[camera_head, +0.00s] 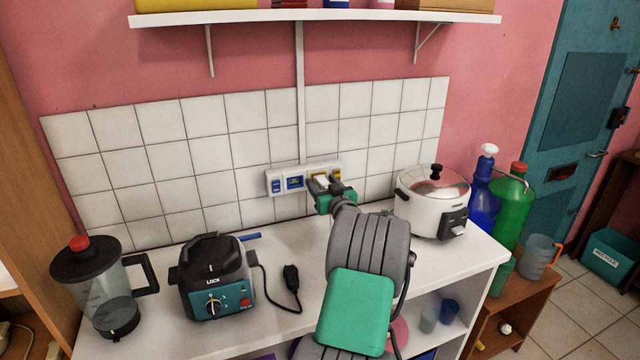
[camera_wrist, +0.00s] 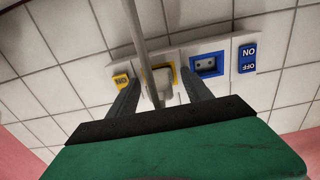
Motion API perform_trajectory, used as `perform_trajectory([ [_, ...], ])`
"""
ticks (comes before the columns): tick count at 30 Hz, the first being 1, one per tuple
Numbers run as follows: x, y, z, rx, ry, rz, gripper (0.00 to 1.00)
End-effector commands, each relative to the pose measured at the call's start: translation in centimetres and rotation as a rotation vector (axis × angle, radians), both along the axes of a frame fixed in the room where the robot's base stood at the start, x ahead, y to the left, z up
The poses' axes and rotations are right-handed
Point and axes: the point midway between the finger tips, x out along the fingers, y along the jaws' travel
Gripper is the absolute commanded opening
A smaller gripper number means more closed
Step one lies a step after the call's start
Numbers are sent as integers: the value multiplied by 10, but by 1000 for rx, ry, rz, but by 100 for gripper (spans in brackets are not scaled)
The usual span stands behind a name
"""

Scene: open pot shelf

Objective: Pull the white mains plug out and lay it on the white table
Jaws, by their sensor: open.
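The white mains plug (camera_head: 320,183) sits in the yellow-framed socket of the wall panel, largely hidden by my gripper in the head view. In the wrist view the plug (camera_wrist: 160,82) is between my fingers. A pale cord-like strip (camera_wrist: 136,40) runs across it. My gripper (camera_head: 323,186) is open at the wall; its dark fingers (camera_wrist: 158,88) lie on either side of the plug. I cannot tell whether they touch it. The white table (camera_head: 275,338) stands below, in front of the tiles.
A blue-framed socket (camera_wrist: 207,65) is beside the plug, with switches on the panel. A shelf (camera_head: 315,16) hangs above.

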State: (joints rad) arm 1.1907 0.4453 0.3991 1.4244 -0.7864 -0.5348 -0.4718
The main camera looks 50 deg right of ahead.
Motion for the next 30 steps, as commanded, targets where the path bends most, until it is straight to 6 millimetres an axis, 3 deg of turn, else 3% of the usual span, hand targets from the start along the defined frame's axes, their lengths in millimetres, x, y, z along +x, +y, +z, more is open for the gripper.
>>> perform_trajectory([
  [16,0,0,0,-1,1,0,57],
  [30,0,0,0,-1,1,0,19],
])
